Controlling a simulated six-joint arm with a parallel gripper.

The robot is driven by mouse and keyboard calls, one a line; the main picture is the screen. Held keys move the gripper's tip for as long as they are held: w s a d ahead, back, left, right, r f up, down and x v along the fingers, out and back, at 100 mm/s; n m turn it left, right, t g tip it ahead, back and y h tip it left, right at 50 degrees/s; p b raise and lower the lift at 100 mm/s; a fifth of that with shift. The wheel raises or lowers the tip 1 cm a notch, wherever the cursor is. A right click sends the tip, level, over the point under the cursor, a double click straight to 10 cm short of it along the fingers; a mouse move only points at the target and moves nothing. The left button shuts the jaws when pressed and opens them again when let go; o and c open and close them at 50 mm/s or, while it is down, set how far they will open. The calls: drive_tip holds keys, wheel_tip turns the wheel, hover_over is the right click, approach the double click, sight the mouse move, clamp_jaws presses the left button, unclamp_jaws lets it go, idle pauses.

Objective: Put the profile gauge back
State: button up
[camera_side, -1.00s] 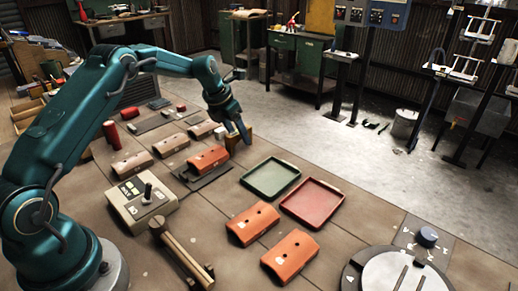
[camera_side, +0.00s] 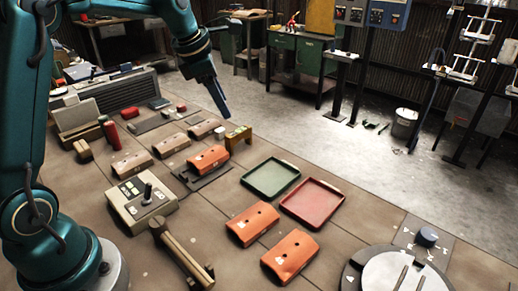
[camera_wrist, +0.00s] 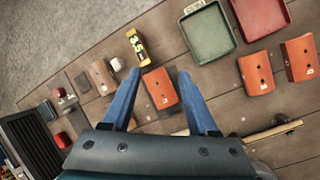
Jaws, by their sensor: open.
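The profile gauge appears to be the small yellow, bridge-shaped block (camera_side: 238,136) with dark markings, standing at the table's far edge, behind the orange housing (camera_side: 208,158) on its dark plate (camera_side: 219,172). In the wrist view the yellow gauge (camera_wrist: 138,46) lies just beyond my left fingertip, outside the jaws. My gripper (camera_side: 222,109) is raised above the table edge near the gauge, apart from it. In the wrist view my gripper (camera_wrist: 160,74) is open with blue fingers wide apart and nothing held; the orange housing (camera_wrist: 161,88) shows between them, below.
A green tray (camera_side: 246,188) and a red tray (camera_side: 284,208) lie empty to the right. Two loose orange housings (camera_side: 253,222) are in front of them. A control box (camera_side: 126,212), a mallet (camera_side: 180,250) and a turntable (camera_side: 391,272) stand nearer. Brown housings (camera_side: 171,145) form a row behind.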

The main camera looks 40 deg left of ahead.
drive_tip(key=s+d+m, duration=0.5)
drive_tip(key=s+m, duration=0.6)
drive_tip(key=m, duration=0.3)
drive_tip(key=s+d+m+t, duration=0.1)
drive_tip(key=s+d+m, duration=0.4)
drive_tip(key=s+m, duration=0.6)
drive_tip(key=m, duration=0.4)
drive_tip(key=shift+d+f, duration=0.15)
drive_tip(key=shift+f, duration=0.25)
